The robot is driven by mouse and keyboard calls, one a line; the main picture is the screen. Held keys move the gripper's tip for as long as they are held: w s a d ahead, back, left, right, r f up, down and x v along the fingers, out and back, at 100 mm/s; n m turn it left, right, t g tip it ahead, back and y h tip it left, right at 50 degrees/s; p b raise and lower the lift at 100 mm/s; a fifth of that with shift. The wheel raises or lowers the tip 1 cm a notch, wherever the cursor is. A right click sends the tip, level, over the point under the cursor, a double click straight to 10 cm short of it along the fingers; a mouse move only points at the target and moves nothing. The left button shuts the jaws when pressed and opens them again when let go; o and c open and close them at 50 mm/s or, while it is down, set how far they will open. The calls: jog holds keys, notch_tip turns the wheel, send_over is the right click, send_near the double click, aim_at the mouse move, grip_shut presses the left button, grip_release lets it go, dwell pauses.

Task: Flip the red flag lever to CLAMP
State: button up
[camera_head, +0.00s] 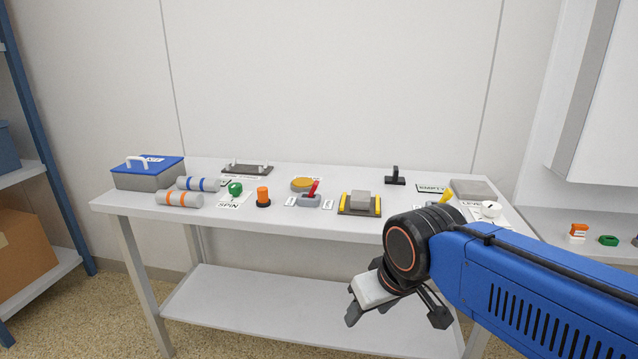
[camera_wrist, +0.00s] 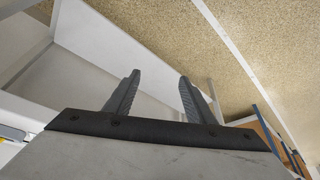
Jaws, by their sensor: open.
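The red flag lever (camera_head: 313,188) rises from a small grey base (camera_head: 308,201) near the front middle of the white table. It leans slightly to the right. Small white labels stand on both sides of the base; their text is too small to read. My gripper (camera_head: 395,318) is open and empty, in front of the table and below its top, to the right of the lever and apart from it. In the wrist view my gripper (camera_wrist: 157,92) shows two dark fingers spread apart with nothing between them. The lever is not in the wrist view.
On the table (camera_head: 340,230), an orange knob (camera_head: 263,197) stands left of the lever and a grey block with yellow sides (camera_head: 360,203) stands right. A green knob (camera_head: 235,188), rollers (camera_head: 180,199) and a blue-lidded box (camera_head: 150,172) are farther left. A lower shelf (camera_head: 290,310) lies beneath.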

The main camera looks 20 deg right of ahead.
jog(key=shift+w+r+m, duration=0.25)
jog(key=shift+m, duration=0.05)
jog(key=c, duration=0.5)
jog(key=w+r+m, duration=0.2)
jog(key=w+r+m+g+y, duration=0.1)
jog(key=w+r+m, duration=0.1)
jog(key=w, duration=0.1)
jog(key=shift+d+r+m, duration=0.15)
jog(key=shift+d+m, duration=0.05)
jog(key=shift+m, duration=0.2)
grip_shut()
jog(key=w+d+r+m+y, duration=0.1)
jog(key=w+d+r+m, duration=0.3)
jog(key=w, duration=0.4)
jog(key=w+d+r+m+y, duration=0.2)
jog(key=w+d+r+m, duration=0.2)
jog(key=m, duration=0.5)
jog(key=w+d+r+m+y, duration=0.2)
jog(key=w+d+r+m, duration=0.3)
jog(key=w, duration=0.6)
jog(key=d+m, duration=0.1)
jog(key=d, duration=0.1)
jog(key=shift+w+d, duration=0.35)
jog(key=shift+d, duration=0.05)
